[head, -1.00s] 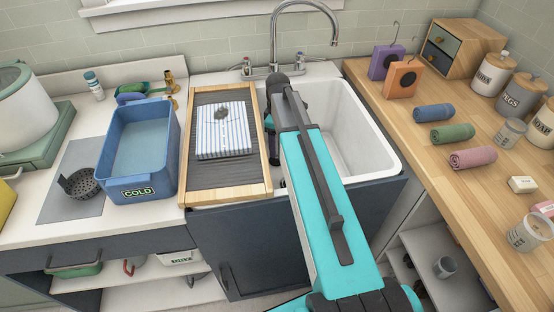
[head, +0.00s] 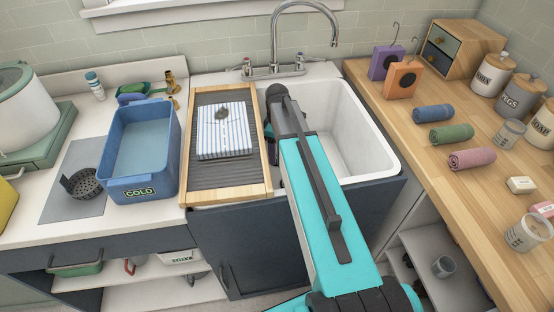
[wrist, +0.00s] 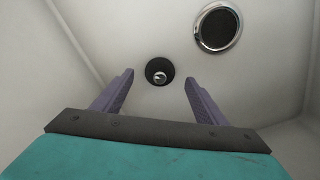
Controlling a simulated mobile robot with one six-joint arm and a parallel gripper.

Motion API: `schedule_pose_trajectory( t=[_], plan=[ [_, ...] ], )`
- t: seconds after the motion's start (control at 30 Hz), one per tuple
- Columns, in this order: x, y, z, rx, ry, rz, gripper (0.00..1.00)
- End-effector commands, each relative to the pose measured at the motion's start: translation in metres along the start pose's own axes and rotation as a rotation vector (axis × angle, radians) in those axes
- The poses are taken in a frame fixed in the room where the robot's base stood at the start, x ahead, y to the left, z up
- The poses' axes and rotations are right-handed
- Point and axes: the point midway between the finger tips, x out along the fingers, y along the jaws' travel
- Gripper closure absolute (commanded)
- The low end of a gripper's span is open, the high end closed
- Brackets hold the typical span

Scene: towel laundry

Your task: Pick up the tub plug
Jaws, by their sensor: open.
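The tub plug (wrist: 159,71) is a small round black disc with a shiny metal knob. It lies on the pale sink floor in the wrist view. My gripper (wrist: 158,77) is open and empty. Its two purple fingers point toward the plug, which shows between the fingertips in the picture. I cannot tell how much height is left between fingertips and plug.
The round drain (wrist: 217,27) lies beyond the plug, to its right. Sink walls rise close on both sides. A wooden-framed washboard (head: 225,180) with a striped cloth (head: 223,140) stands left of my arm. The faucet (head: 335,38) arches behind the sink.

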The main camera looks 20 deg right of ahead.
Motion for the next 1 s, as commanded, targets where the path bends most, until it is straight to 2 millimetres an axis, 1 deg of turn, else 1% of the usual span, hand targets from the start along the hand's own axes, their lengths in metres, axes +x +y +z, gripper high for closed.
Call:
schedule_pose_trajectory(
  t=[0.2, 0.4, 1.0],
  plan=[
    [0.021, 0.000, -0.002, 0.001, -0.001, -0.002, 0.34],
    [0.034, 0.000, -0.002, 0.001, 0.000, -0.001, 0.34],
    [0.035, 0.000, -0.001, 0.002, 0.000, 0.000, 0.34]
  ],
)
